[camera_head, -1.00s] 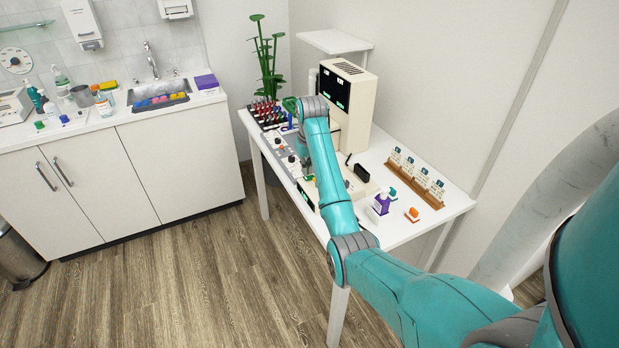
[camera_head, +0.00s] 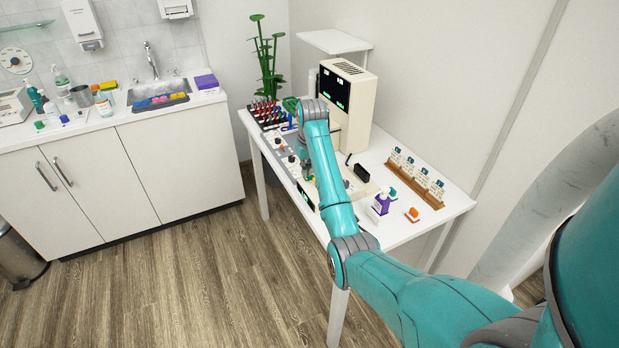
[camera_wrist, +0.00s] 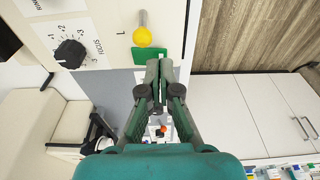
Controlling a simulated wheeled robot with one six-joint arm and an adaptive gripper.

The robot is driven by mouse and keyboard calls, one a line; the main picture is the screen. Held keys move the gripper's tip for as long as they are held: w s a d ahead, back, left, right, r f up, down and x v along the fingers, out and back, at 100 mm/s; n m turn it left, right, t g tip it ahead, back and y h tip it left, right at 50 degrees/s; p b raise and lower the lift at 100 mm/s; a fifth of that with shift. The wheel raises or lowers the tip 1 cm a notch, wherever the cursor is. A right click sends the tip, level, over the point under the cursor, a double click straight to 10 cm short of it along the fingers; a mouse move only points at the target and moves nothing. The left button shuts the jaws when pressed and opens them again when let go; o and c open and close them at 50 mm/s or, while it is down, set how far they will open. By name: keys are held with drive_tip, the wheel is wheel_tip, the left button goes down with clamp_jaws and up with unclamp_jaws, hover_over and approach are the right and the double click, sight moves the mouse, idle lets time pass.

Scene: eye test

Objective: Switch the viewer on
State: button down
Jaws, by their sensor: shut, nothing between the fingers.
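The viewer (camera_head: 357,104) is a tall cream machine with a dark screen and green marks, standing on the white table. In the wrist view, a cream control panel (camera_wrist: 105,17) carries a black FOCUS dial (camera_wrist: 70,53), a yellow ball-ended lever (camera_wrist: 142,37) marked L, and a green patch (camera_wrist: 147,52) beside the ball. My gripper (camera_wrist: 160,65) is shut and empty. Its fingertips appear just below the green patch and the yellow ball; I cannot tell whether they touch.
A wooden rack of cards (camera_head: 418,180), a purple bottle (camera_head: 381,204) and a small orange item (camera_head: 412,214) stand on the table's right side. A rack of red-handled tools (camera_head: 266,112) and a plant (camera_head: 266,60) are at the left. The floor (camera_head: 190,275) in front is clear.

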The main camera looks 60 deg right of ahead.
drive_tip(key=shift+f, duration=0.8)
idle(0.7)
drive_tip(key=shift+w, duration=0.1)
